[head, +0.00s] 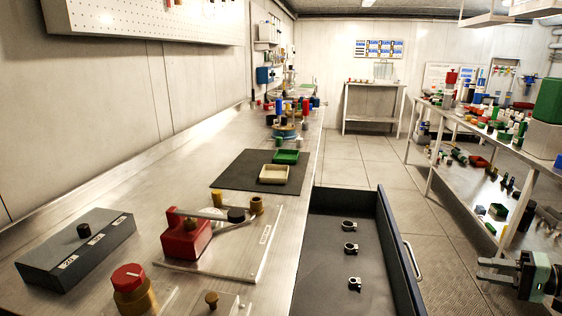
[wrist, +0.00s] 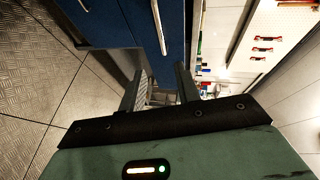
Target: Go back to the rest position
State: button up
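My gripper (head: 484,270) is at the lower right of the head view, out over the floor to the right of the open drawer. In the wrist view my gripper (wrist: 158,82) shows its two grey fingers spread apart with nothing between them. It touches nothing that I can see.
The open drawer (head: 330,262) juts from the bench and holds several black clips. The steel bench (head: 170,185) carries a red-blocked fixture (head: 184,238), a dark box (head: 75,258) and a mat (head: 232,180) with two trays. A cluttered shelf (head: 465,118) stands right. The floor (head: 365,160) between is clear.

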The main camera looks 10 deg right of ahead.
jog(key=w+a+r+n+g+h+p, duration=0.1)
jog(key=w+a+r+n+h, duration=0.3)
jog(key=w+a, duration=0.55)
jog(key=w+a+r+n+h+p, duration=0.1)
jog(key=w+a+r+n+h, duration=0.15)
jog(key=w+a+r, duration=0.5)
jog(key=s+a+r+n+g+h+p, duration=0.1)
jog(key=s+a+r+n+g+h, duration=0.15)
jog(key=a, duration=1.15)
jog(key=s+a+r+n+g, duration=0.1)
jog(key=s+a, duration=0.3)
jog(key=s, duration=0.5)
jog(key=s+a+r+n+g+p, duration=0.1)
jog(key=s+a+r+n+g, duration=0.1)
jog(key=s, duration=0.8)
jog(key=s+a+r+n+g+h+p, duration=0.1)
jog(key=s+a+n+g, duration=0.2)
jog(key=s+a, duration=0.4)
jog(key=s+g, duration=0.1)
jog(key=s, duration=0.2)
jog(key=shift+s+a+r+g, duration=0.25)
jog(key=shift+a+r+g, duration=0.05)
jog(key=shift+a+g, duration=0.05)
